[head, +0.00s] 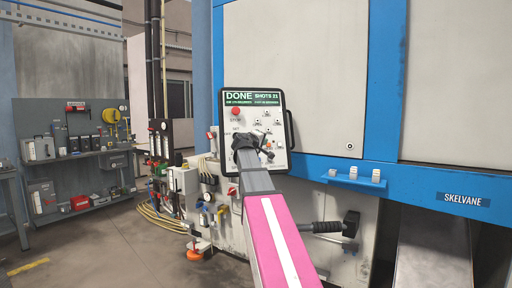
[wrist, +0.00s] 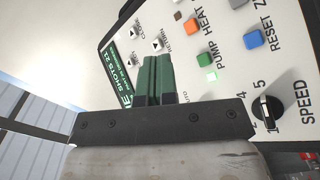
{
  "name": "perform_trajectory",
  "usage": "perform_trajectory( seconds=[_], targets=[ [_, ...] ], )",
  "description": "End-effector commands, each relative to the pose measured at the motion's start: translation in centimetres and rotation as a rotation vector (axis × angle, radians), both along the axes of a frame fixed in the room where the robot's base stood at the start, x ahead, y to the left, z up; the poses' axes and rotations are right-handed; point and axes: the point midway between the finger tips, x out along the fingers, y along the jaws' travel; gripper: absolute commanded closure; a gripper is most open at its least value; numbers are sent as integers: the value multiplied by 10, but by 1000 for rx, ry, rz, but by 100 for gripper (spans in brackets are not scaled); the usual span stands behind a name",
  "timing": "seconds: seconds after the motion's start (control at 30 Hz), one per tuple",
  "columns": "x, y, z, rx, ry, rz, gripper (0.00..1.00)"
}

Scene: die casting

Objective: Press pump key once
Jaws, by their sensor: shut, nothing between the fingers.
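The control panel (head: 278,110) is a pale board with a dark screen reading DONE and SHOTS 21. In the wrist view it appears turned sideways, and the green pump key (wrist: 204,59) sits beside the label PUMP. My gripper (wrist: 158,75) is shut and empty. Its green fingers point toward the panel and cover part of it, left of the pump key in that view. Whether the fingertips touch the panel cannot be told. In the head view my gripper (head: 245,143) is in front of the panel's lower left and hides some controls; the pump key cannot be made out there.
A red button (head: 236,111) is at the panel's upper left. A blue machine frame (head: 385,80) stands right.

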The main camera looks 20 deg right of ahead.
Motion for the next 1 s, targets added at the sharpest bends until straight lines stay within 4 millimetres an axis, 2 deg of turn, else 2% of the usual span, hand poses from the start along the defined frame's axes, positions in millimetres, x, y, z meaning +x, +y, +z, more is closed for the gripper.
perform_trajectory(
  seconds=[0.37, 1.0],
  targets=[
    [12, -1, -4, 0, 1, 0, 100],
    [79, -10, -28, 1, 0, 0, 100]
  ],
)
